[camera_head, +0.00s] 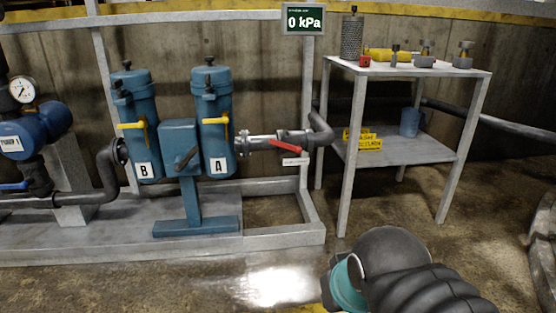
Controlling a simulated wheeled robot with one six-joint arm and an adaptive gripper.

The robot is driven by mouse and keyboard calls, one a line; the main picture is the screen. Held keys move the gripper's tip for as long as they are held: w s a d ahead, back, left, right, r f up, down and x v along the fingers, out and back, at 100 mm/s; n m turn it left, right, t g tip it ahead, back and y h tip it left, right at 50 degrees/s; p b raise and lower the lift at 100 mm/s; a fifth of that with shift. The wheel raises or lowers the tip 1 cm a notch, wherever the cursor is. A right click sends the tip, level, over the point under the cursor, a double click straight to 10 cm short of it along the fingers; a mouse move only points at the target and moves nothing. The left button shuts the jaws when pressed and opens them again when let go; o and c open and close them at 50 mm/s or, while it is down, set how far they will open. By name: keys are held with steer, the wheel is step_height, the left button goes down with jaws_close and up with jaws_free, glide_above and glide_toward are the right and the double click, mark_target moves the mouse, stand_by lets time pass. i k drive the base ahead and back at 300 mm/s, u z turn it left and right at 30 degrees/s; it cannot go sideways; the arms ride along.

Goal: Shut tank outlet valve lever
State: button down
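A red valve lever (288,143) sits on the grey pipe to the right of blue filter vessel A (214,117). It lies nearly along the pipe, slightly tilted. A small white tag (295,161) hangs below it, too small to read, so I cannot confirm that this is the tank outlet valve. A blue lever (13,186) lies roughly level on the piping at the far left. My arm enters at the bottom right, well below and in front of the red lever. My gripper is not in view.
Blue vessel B (136,120) and a blue selector block (179,147) stand left of A on a grey skid frame (275,237). A display (304,19) reads 0 kPa. A metal table (408,68) with small parts stands right. Wet floor in front is clear.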

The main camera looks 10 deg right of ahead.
mark_target(298, 148)
steer(key=u, duration=1.8)
steer(key=i, duration=1.05)
steer(key=z, duration=1.95)
